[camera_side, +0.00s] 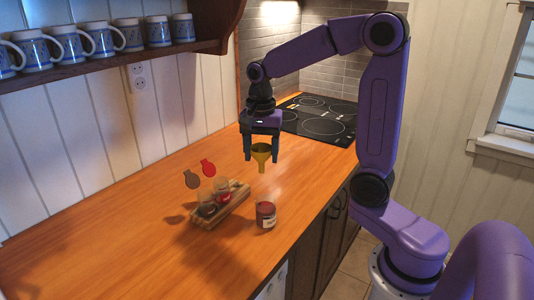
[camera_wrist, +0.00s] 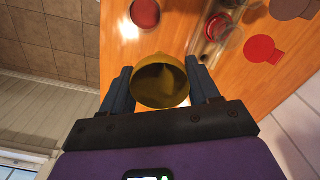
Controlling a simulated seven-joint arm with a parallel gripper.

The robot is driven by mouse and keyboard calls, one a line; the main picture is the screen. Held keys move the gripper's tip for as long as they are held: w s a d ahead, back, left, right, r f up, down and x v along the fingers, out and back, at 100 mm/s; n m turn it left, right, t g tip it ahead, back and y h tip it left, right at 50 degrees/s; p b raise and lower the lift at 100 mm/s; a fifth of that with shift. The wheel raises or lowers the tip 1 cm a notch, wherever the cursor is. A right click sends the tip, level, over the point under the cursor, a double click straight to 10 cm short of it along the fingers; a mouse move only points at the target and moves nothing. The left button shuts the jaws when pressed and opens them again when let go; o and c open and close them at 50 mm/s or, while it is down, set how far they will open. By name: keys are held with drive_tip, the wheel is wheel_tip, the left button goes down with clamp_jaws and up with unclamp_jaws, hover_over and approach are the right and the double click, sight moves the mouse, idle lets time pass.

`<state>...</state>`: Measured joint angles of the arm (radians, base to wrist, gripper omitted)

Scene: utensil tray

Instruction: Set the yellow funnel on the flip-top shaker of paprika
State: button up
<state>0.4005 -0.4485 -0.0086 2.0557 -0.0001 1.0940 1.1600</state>
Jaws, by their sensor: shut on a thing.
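My gripper (camera_side: 262,158) is shut on the yellow funnel (camera_side: 261,153), holding it upright, spout down, above the counter. In the wrist view the funnel (camera_wrist: 162,82) sits between the fingers (camera_wrist: 160,88). Two small clear shakers stand in a wooden rack, below and left of the funnel. One has a raised red lid (camera_side: 208,168), the other a raised dark grey-brown lid (camera_side: 191,179). The nearer shaker (camera_side: 207,206) looks dark inside, the farther one (camera_side: 223,187) partly reddish. Labels are unreadable, so I cannot tell surely which holds paprika. The funnel is apart from both.
The wooden rack (camera_side: 236,207) lies on the orange wood counter (camera_side: 120,235). A red-lidded jar (camera_side: 266,215) stands right of the rack, near the counter's front edge. A black cooktop (camera_side: 318,122) lies behind. Mugs (camera_side: 103,40) stand on a wall shelf. The left counter is clear.

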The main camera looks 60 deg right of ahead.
drive_tip(key=w+a+f, duration=0.2)
drive_tip(key=w+a, duration=0.2)
drive_tip(key=w, duration=0.7)
drive_tip(key=shift+s+a+f, duration=0.1)
drive_tip(key=shift+f, duration=1.4)
drive_tip(key=shift+s+f, duration=0.1)
drive_tip(key=shift+f, duration=1.35)
drive_tip(key=shift+s, duration=0.25)
drive_tip(key=shift+r, duration=0.4)
drive_tip(key=shift+w+r, duration=0.15)
drive_tip(key=shift+r, duration=0.4)
drive_tip(key=shift+f, duration=0.85)
drive_tip(key=shift+r, duration=0.4)
